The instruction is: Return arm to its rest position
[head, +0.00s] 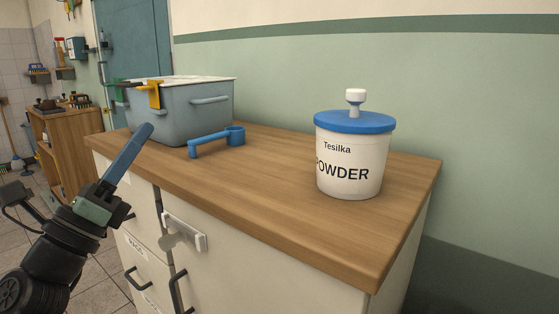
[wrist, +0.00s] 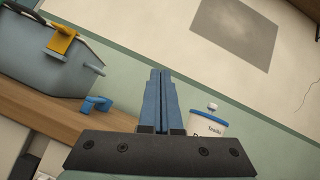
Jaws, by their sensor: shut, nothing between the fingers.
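My gripper (head: 142,134) is at the left in the head view, in front of the cabinet's left part, with its blue fingers pointing up and to the right. In the wrist view its fingers (wrist: 160,78) lie side by side, closed with nothing between them. It holds nothing and appears apart from the objects on the counter. My dark arm reaches up from the lower left corner of the head view.
A wooden counter (head: 270,205) bears a grey tub (head: 190,122) with yellow and green clips, a blue scoop (head: 215,141) and a white powder bucket (head: 350,170) with a blue lid. Cabinet doors with handles are below. A wooden shelf unit (head: 62,135) stands at the far left.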

